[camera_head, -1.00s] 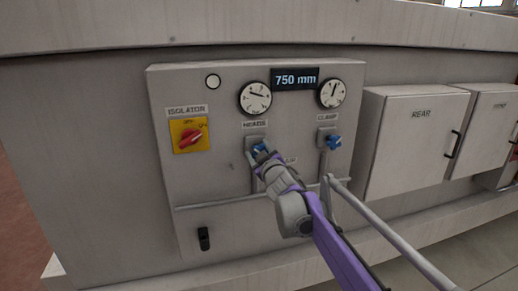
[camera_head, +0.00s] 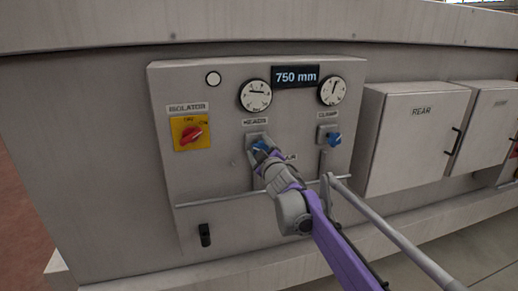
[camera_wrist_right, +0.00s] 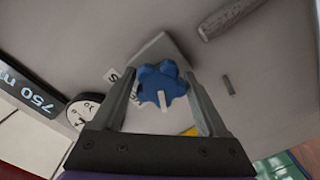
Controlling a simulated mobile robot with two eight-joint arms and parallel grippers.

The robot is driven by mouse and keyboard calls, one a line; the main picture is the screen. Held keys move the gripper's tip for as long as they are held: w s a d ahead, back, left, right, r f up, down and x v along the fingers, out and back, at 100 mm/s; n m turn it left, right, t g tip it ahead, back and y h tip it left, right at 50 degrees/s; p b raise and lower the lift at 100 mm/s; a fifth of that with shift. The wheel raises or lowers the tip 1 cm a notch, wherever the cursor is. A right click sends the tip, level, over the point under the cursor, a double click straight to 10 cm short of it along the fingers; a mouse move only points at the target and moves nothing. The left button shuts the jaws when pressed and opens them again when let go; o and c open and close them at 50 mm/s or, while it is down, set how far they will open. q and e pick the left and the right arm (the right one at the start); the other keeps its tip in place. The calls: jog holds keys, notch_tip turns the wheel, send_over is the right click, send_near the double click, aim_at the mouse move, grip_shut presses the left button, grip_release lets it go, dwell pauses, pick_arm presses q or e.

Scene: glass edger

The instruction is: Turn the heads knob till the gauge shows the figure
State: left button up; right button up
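The heads knob is a blue lobed knob (camera_head: 259,146) on the grey panel, under the HEADS label. My right gripper (camera_head: 264,152) is at this knob and partly hides it. In the right wrist view the blue knob (camera_wrist_right: 162,84), with a white pointer mark, sits between the two fingertips of the right gripper (camera_wrist_right: 163,80), which appear to touch its sides. The round heads gauge (camera_head: 256,95) is above, its needle pointing roughly right. The dark display (camera_head: 295,77) reads 750 mm. My left gripper is not in view.
A blue clamp knob (camera_head: 333,139) and clamp gauge (camera_head: 332,91) are to the right. A red isolator switch (camera_head: 192,135) on a yellow plate is to the left. A rail (camera_head: 385,230) runs out from the panel beside my arm. Grey cabinets (camera_head: 412,140) stand further right.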

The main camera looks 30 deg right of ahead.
jog(key=shift+o, duration=1.2)
jog(key=shift+s, duration=0.1)
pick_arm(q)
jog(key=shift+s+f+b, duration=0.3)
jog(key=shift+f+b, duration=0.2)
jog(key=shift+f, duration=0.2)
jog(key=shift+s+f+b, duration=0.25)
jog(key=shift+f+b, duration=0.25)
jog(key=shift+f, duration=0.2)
pick_arm(e)
jog(key=v, duration=1)
jog(key=shift+s, duration=0.35)
jog(key=s+a+f+m+g+y, duration=0.1)
jog(key=s+a+f+g, duration=0.3)
jog(key=s+f, duration=0.5)
jog(key=s+a+f+m+g+y, duration=0.2)
jog(key=s+a+f, duration=0.6)
jog(key=f, duration=0.5)
jog(key=s+a+f+m+g+y, duration=0.1)
jog(key=s+a+f+m+g, duration=0.2)
jog(key=s+a+f+g, duration=0.3)
jog(key=s+f, duration=0.4)
jog(key=f, duration=0.1)
jog(key=shift+s+a+f, duration=0.2)
jog(key=shift+s+f, duration=0.15)
jog(key=shift+s, duration=0.05)
